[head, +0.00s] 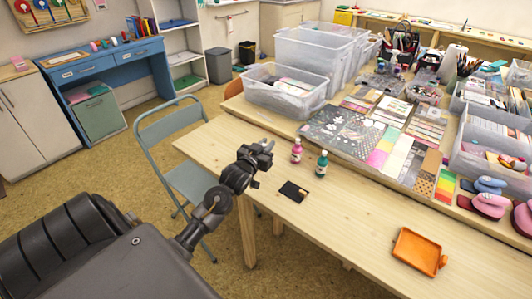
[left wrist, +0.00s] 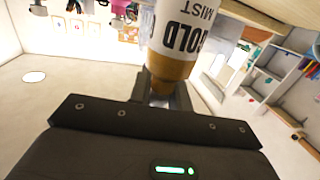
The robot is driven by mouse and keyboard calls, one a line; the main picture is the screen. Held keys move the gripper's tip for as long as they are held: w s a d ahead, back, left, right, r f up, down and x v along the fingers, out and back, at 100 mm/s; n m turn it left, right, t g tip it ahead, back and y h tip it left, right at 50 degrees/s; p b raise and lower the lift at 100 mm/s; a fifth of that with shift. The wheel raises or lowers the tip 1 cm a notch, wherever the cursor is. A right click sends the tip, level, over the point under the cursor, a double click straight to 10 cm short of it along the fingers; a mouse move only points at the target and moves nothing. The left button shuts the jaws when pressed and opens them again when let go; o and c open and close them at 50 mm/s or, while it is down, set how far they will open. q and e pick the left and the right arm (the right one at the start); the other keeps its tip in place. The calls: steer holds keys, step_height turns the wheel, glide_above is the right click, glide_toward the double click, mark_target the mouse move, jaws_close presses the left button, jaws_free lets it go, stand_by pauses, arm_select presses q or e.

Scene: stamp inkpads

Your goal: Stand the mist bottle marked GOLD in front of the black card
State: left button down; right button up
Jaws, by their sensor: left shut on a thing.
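The mist bottle marked GOLD (left wrist: 178,68) has a gold-brown body and a white label reading "GOLD MIST", upside down in the left wrist view. My left gripper (left wrist: 163,97) is shut on it. In the head view my left gripper (head: 262,152) is at the table's left part, up and left of the black card; the bottle cannot be made out there. The black card (head: 291,190) lies flat on the table with a small gold patch on its right side. A pink bottle (head: 296,152) and a teal bottle (head: 321,164) stand upright behind the card. My right gripper is not in view.
An orange tray (head: 402,259) lies at the table's right front. The wooden table (head: 340,220) is bare between card and tray.

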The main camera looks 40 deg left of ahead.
arm_select(q)
steer(key=shift+w+a+f, duration=0.1)
steer(key=shift+w+f, duration=0.05)
steer(key=shift+f, duration=1.8)
steer(key=c, duration=1.3)
jaws_free()
steer(key=v, duration=1.2)
steer(key=shift+f, duration=0.15)
